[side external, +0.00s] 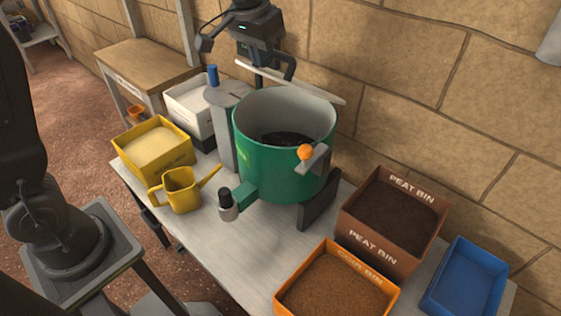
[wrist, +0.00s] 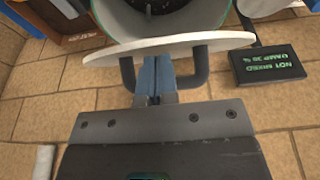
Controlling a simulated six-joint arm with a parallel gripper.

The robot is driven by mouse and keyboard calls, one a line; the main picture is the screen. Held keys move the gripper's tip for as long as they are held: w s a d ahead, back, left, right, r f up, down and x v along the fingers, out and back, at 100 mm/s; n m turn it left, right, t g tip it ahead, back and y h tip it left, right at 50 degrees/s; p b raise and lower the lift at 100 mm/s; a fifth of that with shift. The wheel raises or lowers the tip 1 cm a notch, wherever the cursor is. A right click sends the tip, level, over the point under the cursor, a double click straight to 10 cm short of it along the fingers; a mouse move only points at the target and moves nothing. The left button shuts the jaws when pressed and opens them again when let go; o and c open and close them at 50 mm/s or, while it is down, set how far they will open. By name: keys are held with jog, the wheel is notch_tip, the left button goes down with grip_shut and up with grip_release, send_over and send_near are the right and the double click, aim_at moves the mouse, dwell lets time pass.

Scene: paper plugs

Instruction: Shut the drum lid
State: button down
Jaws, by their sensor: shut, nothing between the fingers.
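The green drum (side external: 270,165) stands open on the table, with dark material (side external: 288,139) inside. Its pale round lid (side external: 290,82) is raised at the back of the rim, seen nearly edge-on and tilted. In the wrist view the lid (wrist: 170,45) lies across the top, with the drum's rim beyond it. A dark handle (wrist: 202,70) sticks out of the lid's outer face. My gripper (wrist: 155,62) is shut and empty, its bluish fingers between the handle's two legs, tips close to the lid. Whether they touch it I cannot tell. In the side view the fingers are hidden.
A peat bin (side external: 395,212), an orange-rimmed bin (side external: 335,285) and a blue tray (side external: 463,280) stand right of the drum. A yellow watering can (side external: 182,190) and yellow box (side external: 153,148) stand left. A stone wall is close behind. A display (wrist: 268,64) sits beside the lid.

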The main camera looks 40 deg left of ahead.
jog(key=s+f, duration=0.1)
jog(key=f, duration=0.2)
jog(key=s+f, duration=0.1)
jog(key=shift+s+f, duration=0.15)
jog(key=shift+s, duration=0.15)
dwell(0.4)
jog(key=f, duration=0.1)
jog(key=s+f, duration=0.1)
jog(key=f, duration=0.2)
jog(key=shift+s+f, duration=0.3)
jog(key=shift+f, duration=0.15)
